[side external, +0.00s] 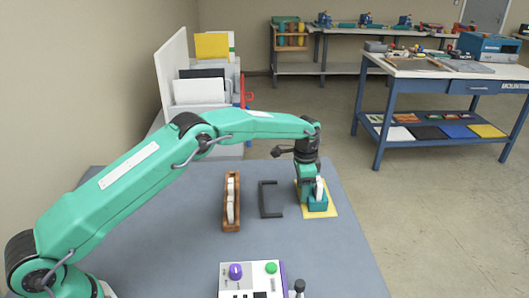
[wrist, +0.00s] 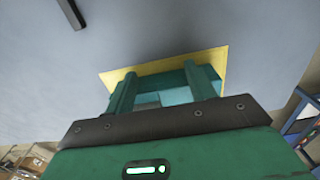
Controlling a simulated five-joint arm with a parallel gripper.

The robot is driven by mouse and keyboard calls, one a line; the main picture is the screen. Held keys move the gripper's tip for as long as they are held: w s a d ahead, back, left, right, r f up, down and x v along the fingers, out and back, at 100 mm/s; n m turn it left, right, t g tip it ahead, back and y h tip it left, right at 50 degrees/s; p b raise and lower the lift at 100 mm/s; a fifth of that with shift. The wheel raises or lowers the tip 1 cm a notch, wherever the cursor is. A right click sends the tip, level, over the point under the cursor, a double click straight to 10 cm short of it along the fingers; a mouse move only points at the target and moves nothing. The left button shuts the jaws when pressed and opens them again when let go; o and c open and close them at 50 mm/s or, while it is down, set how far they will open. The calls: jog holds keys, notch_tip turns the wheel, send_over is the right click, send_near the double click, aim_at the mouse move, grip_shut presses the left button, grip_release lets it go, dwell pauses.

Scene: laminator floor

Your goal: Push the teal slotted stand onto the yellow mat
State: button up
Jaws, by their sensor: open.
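The teal slotted stand (side external: 318,206) is at the right of the grey table, over the yellow mat (side external: 331,212). Yellow shows to its right and in front; its left side is partly covered by my gripper. In the wrist view the stand (wrist: 172,96) is beyond and between my fingers, with the mat (wrist: 112,76) showing past it on the far side and at both sides. My gripper (side external: 311,186) points down at the stand, with its two fingers (wrist: 160,72) apart. Whether the fingers touch the stand is unclear.
A dark bracket (side external: 263,200) lies left of the mat, and a wooden rack (side external: 231,215) with white pieces stands farther left. A control box (side external: 238,285) with purple and green knobs is at the front. The table right of the mat is narrow.

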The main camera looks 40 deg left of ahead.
jog(key=shift+s+a, duration=0.3)
jog(key=shift+a, duration=0.05)
dwell(0.6)
notch_tip(320, 180, up, 7)
dwell(1.2)
jog(key=shift+r, duration=2.5)
jog(key=shift+r, duration=0.1)
